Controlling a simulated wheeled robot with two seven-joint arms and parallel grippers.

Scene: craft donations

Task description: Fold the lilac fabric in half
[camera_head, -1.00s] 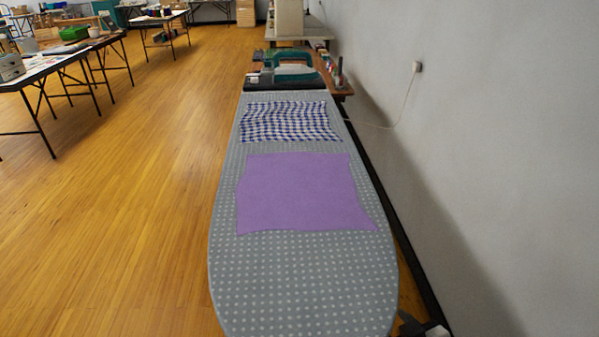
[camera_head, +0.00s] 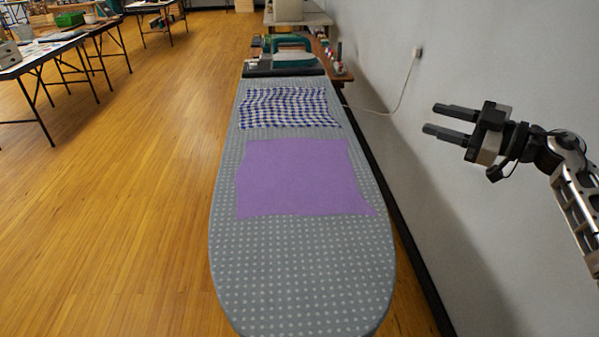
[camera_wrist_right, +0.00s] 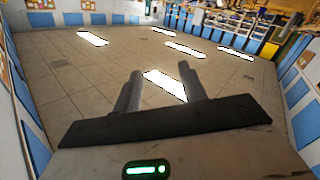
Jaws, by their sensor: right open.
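The lilac fabric (camera_head: 298,178) lies flat and unfolded on the grey dotted ironing board (camera_head: 300,275) in the head view. Its edges are slightly wavy. My right gripper (camera_head: 441,118) is raised to the right of the board, near the wall, with its fingers pointing left. It is open and empty, well apart from the fabric. The right wrist view shows its two parted fingers (camera_wrist_right: 160,82) with nothing between them; the fabric is not in that view. My left gripper is in neither view.
A blue-and-white checked cloth (camera_head: 288,107) lies on the board beyond the lilac fabric. The wall (camera_head: 480,60) runs close along the right. The near part of the board is bare.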

